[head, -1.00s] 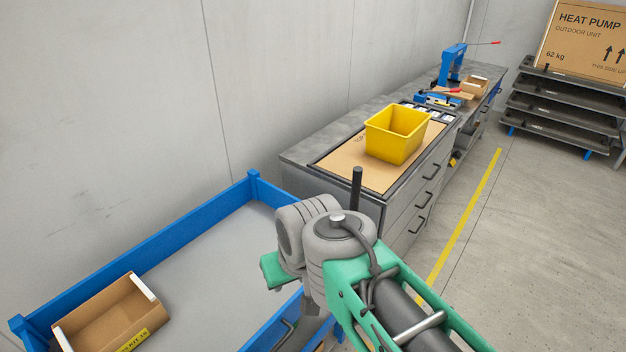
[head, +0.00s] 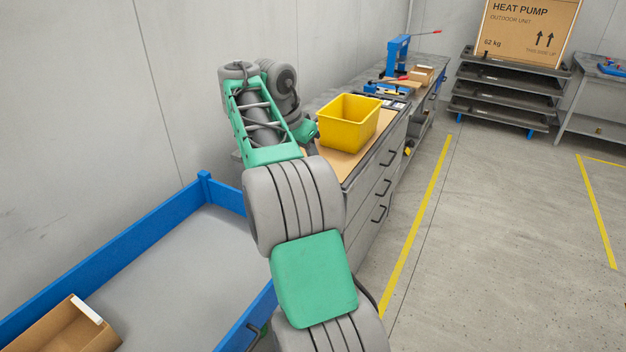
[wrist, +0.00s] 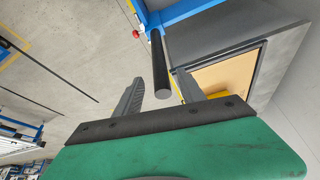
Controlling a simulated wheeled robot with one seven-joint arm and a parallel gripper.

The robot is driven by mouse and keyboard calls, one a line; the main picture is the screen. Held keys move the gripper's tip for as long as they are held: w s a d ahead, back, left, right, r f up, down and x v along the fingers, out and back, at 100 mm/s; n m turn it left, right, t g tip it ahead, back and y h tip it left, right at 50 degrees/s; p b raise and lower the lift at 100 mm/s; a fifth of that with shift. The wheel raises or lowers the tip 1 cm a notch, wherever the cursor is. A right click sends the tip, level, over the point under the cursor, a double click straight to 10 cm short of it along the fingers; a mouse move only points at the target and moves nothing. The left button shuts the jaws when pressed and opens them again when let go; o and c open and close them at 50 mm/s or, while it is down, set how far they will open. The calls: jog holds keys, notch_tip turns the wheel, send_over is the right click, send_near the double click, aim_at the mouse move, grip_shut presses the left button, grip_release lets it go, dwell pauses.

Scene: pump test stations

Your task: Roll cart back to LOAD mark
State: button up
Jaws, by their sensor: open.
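The blue-rimmed cart (head: 130,240) with a grey bed stands at lower left in the head view, beside the wall. In the wrist view, a blue frame part (wrist: 190,10), seemingly the cart's, carries a black bar handle (wrist: 159,62). My gripper (wrist: 157,80) is open, with one finger on each side of the bar's near end. I cannot tell whether either finger touches it. In the head view my arm hides the gripper and this handle. No LOAD mark can be read in either view.
A grey drawer bench (head: 372,190) runs along the wall, with a yellow bin (head: 349,125) on it. A cardboard box (head: 65,330) lies in the cart. Yellow floor lines (head: 418,220) border clear concrete. A dark rack (head: 508,90) holds a heat pump box (head: 525,30).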

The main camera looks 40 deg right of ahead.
jog(key=b+x, duration=0.3)
jog(key=x, duration=0.4)
jog(key=shift+f, duration=0.15)
jog(key=shift+d, duration=0.1)
jog(key=shift+c, duration=0.4)
grip_shut()
dwell(0.6)
